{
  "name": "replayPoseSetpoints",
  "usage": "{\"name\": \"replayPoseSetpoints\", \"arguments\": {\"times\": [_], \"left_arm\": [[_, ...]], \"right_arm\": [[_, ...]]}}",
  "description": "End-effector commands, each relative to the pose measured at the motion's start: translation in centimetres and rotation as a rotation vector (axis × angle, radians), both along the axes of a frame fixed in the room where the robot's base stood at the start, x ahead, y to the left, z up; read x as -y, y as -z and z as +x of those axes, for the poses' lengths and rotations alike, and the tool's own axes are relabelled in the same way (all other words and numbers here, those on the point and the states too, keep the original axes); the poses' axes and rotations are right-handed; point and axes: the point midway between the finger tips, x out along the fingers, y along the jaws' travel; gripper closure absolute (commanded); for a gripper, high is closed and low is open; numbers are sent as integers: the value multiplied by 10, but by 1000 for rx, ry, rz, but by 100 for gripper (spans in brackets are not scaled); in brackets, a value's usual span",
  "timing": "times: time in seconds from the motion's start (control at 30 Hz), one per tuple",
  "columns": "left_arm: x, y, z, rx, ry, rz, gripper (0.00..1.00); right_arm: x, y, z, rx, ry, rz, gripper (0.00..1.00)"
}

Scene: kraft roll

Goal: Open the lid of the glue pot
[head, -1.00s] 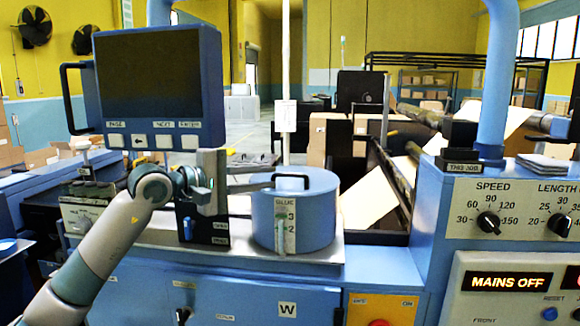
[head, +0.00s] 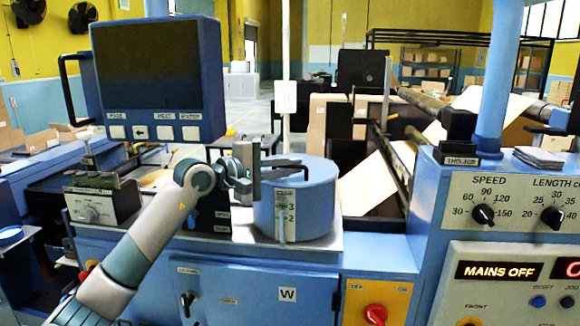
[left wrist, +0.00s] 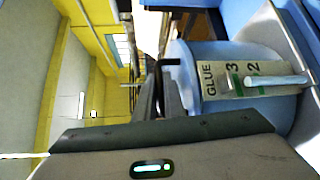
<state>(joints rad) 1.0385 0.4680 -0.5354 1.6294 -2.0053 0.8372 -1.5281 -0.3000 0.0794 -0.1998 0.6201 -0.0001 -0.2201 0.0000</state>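The glue pot (head: 268,210) is a blue drum with a white GLUE scale on its front; it stands on the machine's ledge. Its lid (head: 318,168) lies flat on top, closed, with a black handle (head: 298,160). My left gripper (head: 279,161) reaches in from the left at lid height, its fingers at the handle. In the left wrist view the pot (left wrist: 192,85) is on the right, turned sideways. There the fingers (left wrist: 160,90) lie on both sides of the black handle (left wrist: 171,62), very close to it. Whether they press on it is unclear. My right gripper is not in view.
A monitor (head: 160,75) hangs above and left of the pot. A control panel (head: 500,240) with dials and a MAINS OFF display stands at right. A white post (head: 286,60) rises behind the pot. A red knob (head: 375,314) sits below right.

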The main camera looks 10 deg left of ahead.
Motion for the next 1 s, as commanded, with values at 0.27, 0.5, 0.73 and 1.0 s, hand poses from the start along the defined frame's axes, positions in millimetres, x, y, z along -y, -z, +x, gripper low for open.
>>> {"name": "replayPoseSetpoints", "arguments": {"times": [0.27,0.5,0.73,1.0], "left_arm": [[0,0,0,-1,0,1,100],[0,-11,3,4,0,1,100],[-1,-38,11,5,-1,1,100],[0,-79,31,4,-1,0,100]], "right_arm": [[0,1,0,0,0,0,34],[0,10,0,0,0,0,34],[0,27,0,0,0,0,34],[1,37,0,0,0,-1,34]]}}
